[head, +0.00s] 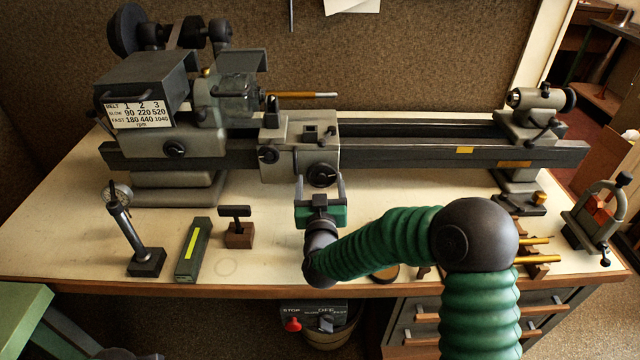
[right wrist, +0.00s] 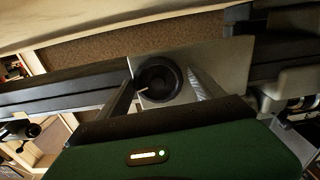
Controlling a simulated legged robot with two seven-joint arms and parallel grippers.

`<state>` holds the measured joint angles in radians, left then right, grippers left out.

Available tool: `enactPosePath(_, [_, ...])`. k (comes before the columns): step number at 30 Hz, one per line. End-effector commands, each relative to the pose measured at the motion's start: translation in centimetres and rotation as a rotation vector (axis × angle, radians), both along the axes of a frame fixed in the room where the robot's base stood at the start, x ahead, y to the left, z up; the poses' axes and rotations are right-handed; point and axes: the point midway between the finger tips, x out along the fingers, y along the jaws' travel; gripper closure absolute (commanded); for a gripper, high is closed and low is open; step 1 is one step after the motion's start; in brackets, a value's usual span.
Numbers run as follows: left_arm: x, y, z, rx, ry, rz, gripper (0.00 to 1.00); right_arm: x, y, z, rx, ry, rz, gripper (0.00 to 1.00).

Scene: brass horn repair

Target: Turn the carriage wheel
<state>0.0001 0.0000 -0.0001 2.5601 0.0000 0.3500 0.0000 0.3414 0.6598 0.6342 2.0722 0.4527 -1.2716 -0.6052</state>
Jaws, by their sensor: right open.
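The carriage wheel (head: 322,175) is a dark round handwheel on the front of the grey lathe carriage (head: 284,160). It also shows in the right wrist view (right wrist: 158,82), between the fingertips. My right gripper (head: 321,180) is open, with its fingers pointing at the carriage front, one on each side of the wheel. In the right wrist view the right gripper (right wrist: 162,88) has a finger to the left and one to the right of the wheel. I cannot tell whether either finger touches it. My left gripper is not in view.
The lathe bed (head: 430,152) runs across the bench, with the headstock at left and the tailstock (head: 538,108) at right. A clamp fixture (head: 598,218) stands at right.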

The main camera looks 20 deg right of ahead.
Motion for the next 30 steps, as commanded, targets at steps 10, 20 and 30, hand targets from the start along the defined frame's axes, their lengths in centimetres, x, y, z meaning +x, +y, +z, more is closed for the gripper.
enactPosePath(10, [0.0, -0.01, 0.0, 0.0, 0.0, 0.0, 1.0, 0.07, -0.03, 0.02, 0.0, 0.0, 0.0, 0.38])
enactPosePath(20, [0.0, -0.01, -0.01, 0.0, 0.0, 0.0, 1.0, 0.06, -0.06, -0.01, 0.001, 0.0, -0.001, 0.73])
enactPosePath(30, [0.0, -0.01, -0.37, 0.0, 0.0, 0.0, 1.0, 0.06, 0.06, 0.0, 0.079, -0.025, 0.001, 0.73])
